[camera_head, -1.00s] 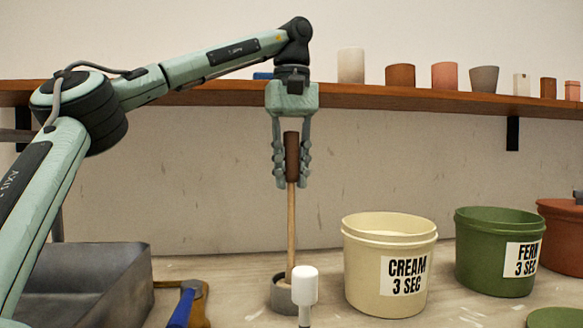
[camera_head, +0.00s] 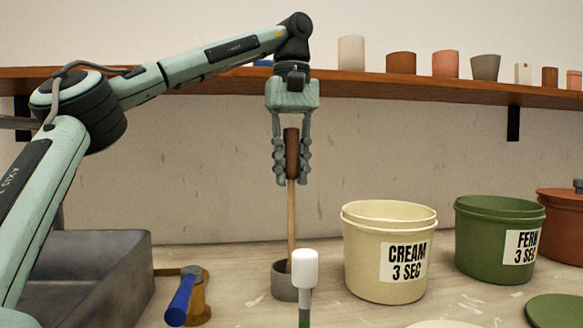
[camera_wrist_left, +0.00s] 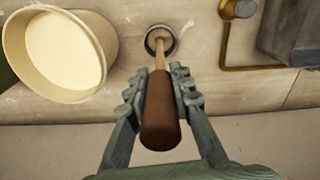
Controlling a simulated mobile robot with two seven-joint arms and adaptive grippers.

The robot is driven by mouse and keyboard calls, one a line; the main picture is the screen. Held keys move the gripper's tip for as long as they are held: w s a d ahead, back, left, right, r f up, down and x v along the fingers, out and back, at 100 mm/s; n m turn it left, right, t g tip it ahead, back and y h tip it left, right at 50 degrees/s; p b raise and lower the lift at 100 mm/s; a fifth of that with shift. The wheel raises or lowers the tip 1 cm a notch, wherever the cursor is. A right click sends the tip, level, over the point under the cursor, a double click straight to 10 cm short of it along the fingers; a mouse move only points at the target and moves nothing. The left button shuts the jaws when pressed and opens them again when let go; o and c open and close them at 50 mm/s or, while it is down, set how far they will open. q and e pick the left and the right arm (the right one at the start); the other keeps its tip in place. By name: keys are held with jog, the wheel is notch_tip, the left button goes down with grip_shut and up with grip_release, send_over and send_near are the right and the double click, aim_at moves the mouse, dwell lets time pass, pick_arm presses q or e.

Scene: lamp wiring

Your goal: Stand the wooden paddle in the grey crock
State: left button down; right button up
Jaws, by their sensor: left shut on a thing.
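The wooden paddle (camera_head: 292,215) is nearly upright, with a dark brown grip above a thin pale shaft. My left gripper (camera_head: 292,178) is shut on the brown grip from above. The small grey crock (camera_head: 285,288) stands on the bench below it. The shaft's lower end goes down within the crock's rim; I cannot tell whether it touches the bottom. In the left wrist view the brown grip (camera_wrist_left: 160,110) lies between the fingers of the left gripper (camera_wrist_left: 160,95), and the shaft runs to the opening of the crock (camera_wrist_left: 150,45). My right gripper is not in view.
A white-capped post (camera_head: 305,268) stands just in front of the crock. A cream bucket (camera_head: 372,272) and a green bucket (camera_head: 487,250) stand to the right. A grey bin (camera_head: 110,270) and a blue-handled tool (camera_head: 180,298) are at left. A shelf (camera_head: 430,91) with pots runs behind.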

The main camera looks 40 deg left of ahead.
aim_at(292, 129)
pick_arm(q)
jog(key=shift+f, duration=0.45)
jog(key=c, duration=1.3)
grip_release()
jog(key=shift+o, duration=0.2)
jog(key=shift+r, duration=0.1)
jog(key=shift+r, duration=3.75)
